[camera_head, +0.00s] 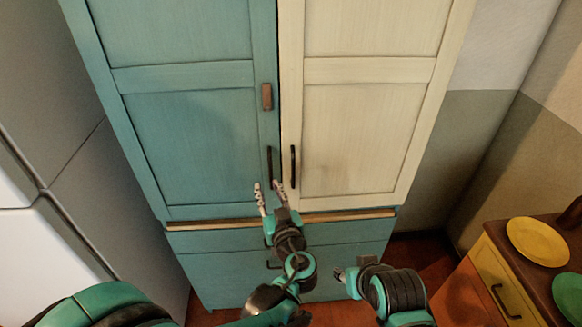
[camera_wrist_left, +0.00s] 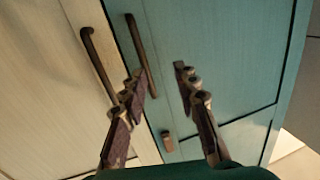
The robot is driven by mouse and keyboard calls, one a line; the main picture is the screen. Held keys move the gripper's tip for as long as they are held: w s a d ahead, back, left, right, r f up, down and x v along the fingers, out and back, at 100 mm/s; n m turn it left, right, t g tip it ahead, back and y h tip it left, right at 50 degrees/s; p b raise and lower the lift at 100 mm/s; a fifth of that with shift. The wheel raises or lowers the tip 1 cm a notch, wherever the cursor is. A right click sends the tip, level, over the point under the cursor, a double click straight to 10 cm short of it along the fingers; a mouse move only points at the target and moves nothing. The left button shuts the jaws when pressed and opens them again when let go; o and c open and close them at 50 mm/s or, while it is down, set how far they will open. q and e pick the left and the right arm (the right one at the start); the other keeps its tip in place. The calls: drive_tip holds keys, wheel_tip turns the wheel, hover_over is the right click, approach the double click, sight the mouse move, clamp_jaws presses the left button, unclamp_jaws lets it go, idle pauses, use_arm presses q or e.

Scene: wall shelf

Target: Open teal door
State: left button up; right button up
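The teal door (camera_head: 190,140) is on the left of the cabinet and looks shut. Its dark vertical handle (camera_head: 270,167) is near its right edge; the handle also shows in the left wrist view (camera_wrist_left: 140,48). My left gripper (camera_head: 267,185) is open and empty at the handle's lower end, its fingertips on either side of the handle's line. In the left wrist view, the handle runs close by the left finger of my gripper (camera_wrist_left: 160,77); I cannot tell whether they touch. My right gripper (camera_head: 339,273) is low, right of centre, away from the doors; its fingers are too small to judge.
A cream door (camera_head: 365,125) with a dark handle (camera_head: 293,167) adjoins on the right. A brown block (camera_head: 266,97) sits on the teal door above its handle. Teal drawers (camera_head: 340,236) are below. A side cabinet with a yellow plate (camera_head: 538,242) stands right; white panels (camera_head: 90,190) stand left.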

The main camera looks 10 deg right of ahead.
sight(271, 172)
use_arm(q)
drive_tip(key=shift+t+h, duration=0.4)
drive_tip(key=w, duration=0.2)
drive_tip(key=w+b, duration=0.1)
drive_tip(key=w, duration=0.2)
drive_tip(key=w+d, duration=0.1)
drive_tip(key=w, duration=0.1)
drive_tip(key=shift+w+r, duration=0.25)
drive_tip(key=shift+w, duration=0.05)
drive_tip(key=shift+c, duration=0.3)
drive_tip(key=shift+a, duration=0.1)
clamp_jaws()
